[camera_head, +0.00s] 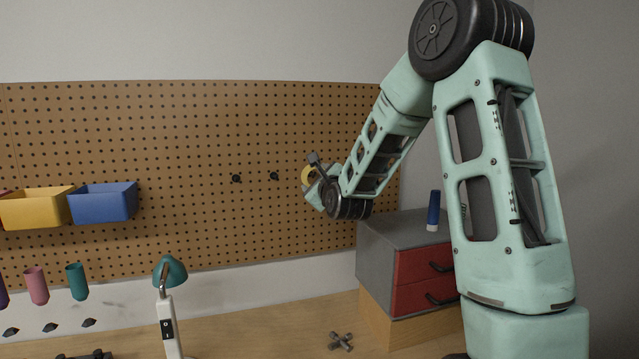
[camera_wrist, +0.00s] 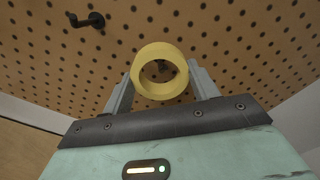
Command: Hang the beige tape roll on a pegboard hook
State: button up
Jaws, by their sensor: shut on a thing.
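The beige tape roll (camera_wrist: 160,92) looks yellowish and is held between the two fingers of my gripper (camera_wrist: 160,75), its hole facing the wrist camera. In the head view the roll (camera_head: 306,175) shows small at my gripper (camera_head: 312,180), in front of the pegboard (camera_head: 180,130), partly hidden by the gripper. Two dark hooks, one at left (camera_head: 236,178) and one nearer the roll (camera_head: 274,176), stick out left of it. One hook (camera_wrist: 87,20) is at upper left in the wrist view. A dark shape shows through the roll's hole; I cannot tell whether it is a hook.
Yellow (camera_head: 36,208) and blue (camera_head: 103,203) bins hang at left on the pegboard. A grey cabinet with red drawers (camera_head: 422,278) stands below my arm, a blue tube (camera_head: 433,211) on it. A teal lamp (camera_head: 170,272) stands on the workbench (camera_head: 260,325).

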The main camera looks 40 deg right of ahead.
jog(key=shift+x, duration=0.95)
jog(key=shift+w+f+b, duration=0.2)
jog(key=shift+f+b, duration=0.05)
jog(key=shift+b, duration=0.05)
jog(key=shift+w+d+f+b, duration=0.1)
jog(key=shift+f+b, duration=0.45)
jog(key=shift+b, duration=0.15)
jog(key=shift+f, duration=0.1)
jog(key=o, duration=1)
jog(key=shift+b+v, duration=0.85)
jog(key=shift+v, duration=3.15)
